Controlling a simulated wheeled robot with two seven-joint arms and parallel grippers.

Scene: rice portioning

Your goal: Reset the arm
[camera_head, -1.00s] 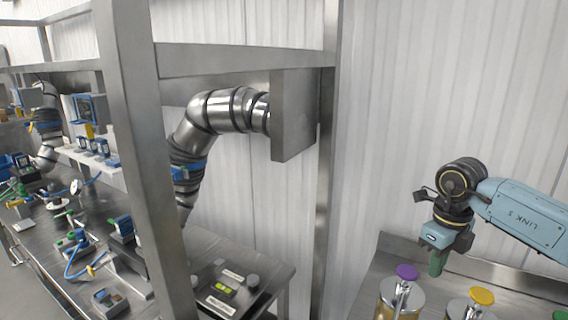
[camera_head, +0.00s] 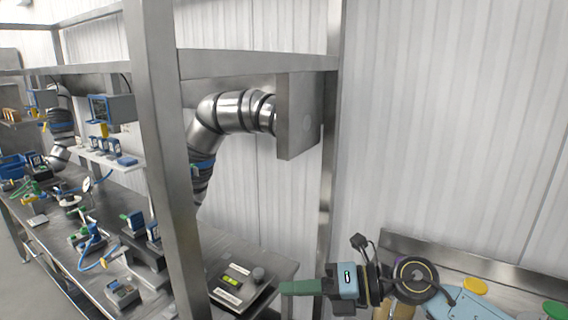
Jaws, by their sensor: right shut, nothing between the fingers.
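My right gripper (camera_head: 302,287) is in the lower middle of the head view, with its arm coming in from the lower right. Its green fingers are closed together, point left and hold nothing. They show in front of the right edge of the metal table with the small control box. My left gripper is not in view.
A control box (camera_head: 241,285) with a lit green display sits just left of my fingertips. A steel post (camera_head: 165,150) stands at left. Yellow (camera_head: 474,286) and green (camera_head: 556,309) knobs show at lower right, partly behind my arm. A cluttered bench (camera_head: 62,235) is at far left.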

